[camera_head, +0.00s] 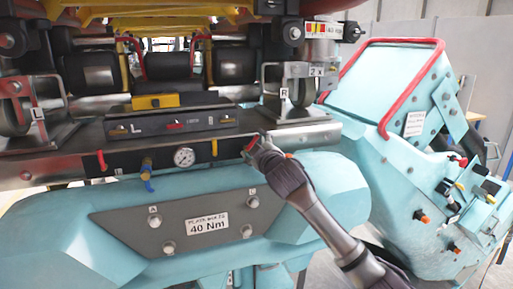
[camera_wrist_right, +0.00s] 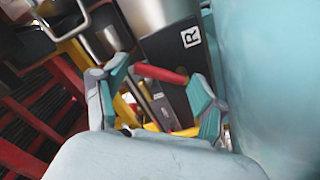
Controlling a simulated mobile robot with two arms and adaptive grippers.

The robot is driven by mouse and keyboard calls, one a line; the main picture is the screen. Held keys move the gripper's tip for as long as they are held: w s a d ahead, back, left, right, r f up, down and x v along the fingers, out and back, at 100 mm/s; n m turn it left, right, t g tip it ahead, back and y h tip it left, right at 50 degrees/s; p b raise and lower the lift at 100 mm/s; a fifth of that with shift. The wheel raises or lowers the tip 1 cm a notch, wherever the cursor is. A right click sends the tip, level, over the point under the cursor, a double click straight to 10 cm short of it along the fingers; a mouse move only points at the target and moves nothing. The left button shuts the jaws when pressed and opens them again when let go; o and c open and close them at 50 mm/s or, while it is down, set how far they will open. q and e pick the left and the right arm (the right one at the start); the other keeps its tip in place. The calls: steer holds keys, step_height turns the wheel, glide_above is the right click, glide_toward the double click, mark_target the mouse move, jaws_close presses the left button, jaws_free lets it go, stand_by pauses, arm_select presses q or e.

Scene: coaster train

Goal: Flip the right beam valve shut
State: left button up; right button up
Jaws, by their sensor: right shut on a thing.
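The right beam valve's red handle (camera_head: 249,144) is at the right end of the dark beam, left of the R post. My right gripper (camera_head: 259,147) is at this handle, its fingers partly hiding the valve. In the right wrist view the red handle (camera_wrist_right: 161,73) spans between the two fingers of my right gripper (camera_wrist_right: 158,82), which is shut on it. The valve body is mostly hidden, so I cannot tell the handle's exact angle. The left beam valve's red handle (camera_head: 101,160) is at the beam's left part. My left gripper is not in view.
A round gauge (camera_head: 184,157) and a blue-and-yellow fitting (camera_head: 147,174) sit on the beam between the valves. A bolted plate marked 40 Nm (camera_head: 207,225) is below. A teal console with a red rail (camera_head: 412,93) stands at the right.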

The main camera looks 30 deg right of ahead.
steer(key=n, duration=0.3)
steer(key=a+n, duration=0.1)
steer(key=shift+w+r+n, duration=0.1)
steer(key=shift+r+n, duration=0.2)
steer(key=shift+w+a+n, duration=0.1)
steer(key=shift+a+n, duration=0.05)
steer(key=shift+n, duration=0.6)
steer(key=shift+a+n, duration=0.15)
steer(key=shift+n, duration=0.6)
steer(key=o, duration=1.1)
steer(key=shift+a, duration=0.1)
steer(key=shift+o, duration=0.2)
steer(key=v, duration=1.2)
